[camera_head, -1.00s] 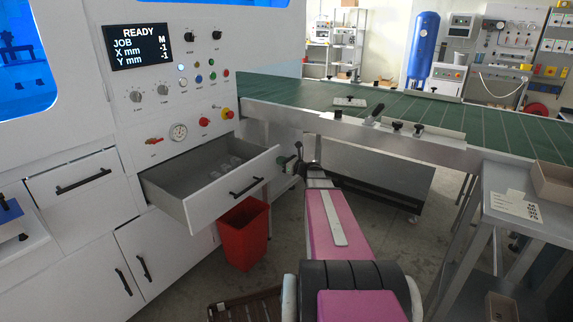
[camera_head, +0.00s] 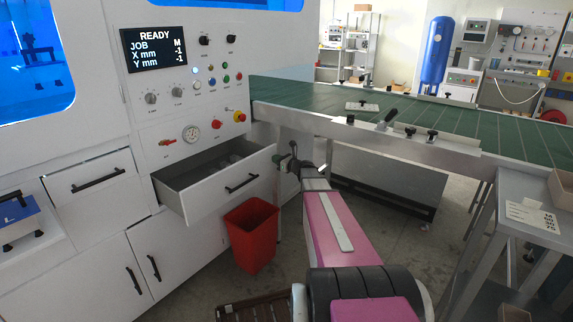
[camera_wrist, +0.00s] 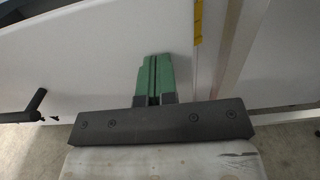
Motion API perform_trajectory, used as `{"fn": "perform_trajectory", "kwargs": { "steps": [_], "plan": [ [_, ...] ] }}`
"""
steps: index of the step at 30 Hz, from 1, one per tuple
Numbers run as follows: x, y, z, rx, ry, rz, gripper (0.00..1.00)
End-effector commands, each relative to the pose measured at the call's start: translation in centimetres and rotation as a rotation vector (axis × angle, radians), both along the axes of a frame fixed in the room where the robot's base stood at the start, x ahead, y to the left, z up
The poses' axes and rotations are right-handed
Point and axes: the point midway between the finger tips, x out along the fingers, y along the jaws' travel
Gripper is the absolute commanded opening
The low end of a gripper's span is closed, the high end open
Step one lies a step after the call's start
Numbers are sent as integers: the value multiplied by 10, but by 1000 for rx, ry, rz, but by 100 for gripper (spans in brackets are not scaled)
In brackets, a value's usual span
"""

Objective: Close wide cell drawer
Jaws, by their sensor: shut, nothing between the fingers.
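The wide cell drawer (camera_head: 215,199) is partly pulled out of the white machine front, with its grey inside showing and a black bar handle (camera_head: 242,183) on its face. A few pale items inside are partly hidden by the drawer front. My gripper (camera_head: 287,163) is at the right end of the drawer front, right of the handle. In the wrist view its green fingers (camera_wrist: 154,75) are shut together and empty, pointing at a white panel (camera_wrist: 95,55) that looks like the drawer front. A black handle (camera_wrist: 36,104) shows at left. I cannot tell whether the fingertips touch the panel.
A red bin (camera_head: 251,236) stands on the floor below the drawer. A green-topped conveyor table (camera_head: 330,105) runs behind and right of my arm. A grey stand (camera_head: 520,190) with a box is at the right.

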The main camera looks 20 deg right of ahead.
Motion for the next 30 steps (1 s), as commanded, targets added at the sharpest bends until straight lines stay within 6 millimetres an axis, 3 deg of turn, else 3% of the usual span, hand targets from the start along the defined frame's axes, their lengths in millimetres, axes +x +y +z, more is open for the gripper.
{"fn": "perform_trajectory", "kwargs": {
  "steps": [1,3,15,22,30],
  "plan": [
    [17,10,-1,-1,-1,3,0],
    [33,21,-1,-1,-1,2,0],
    [118,83,-1,0,0,1,0],
    [148,106,-1,-1,0,0,0],
    [164,118,0,-1,-1,0,0]
  ]
}}
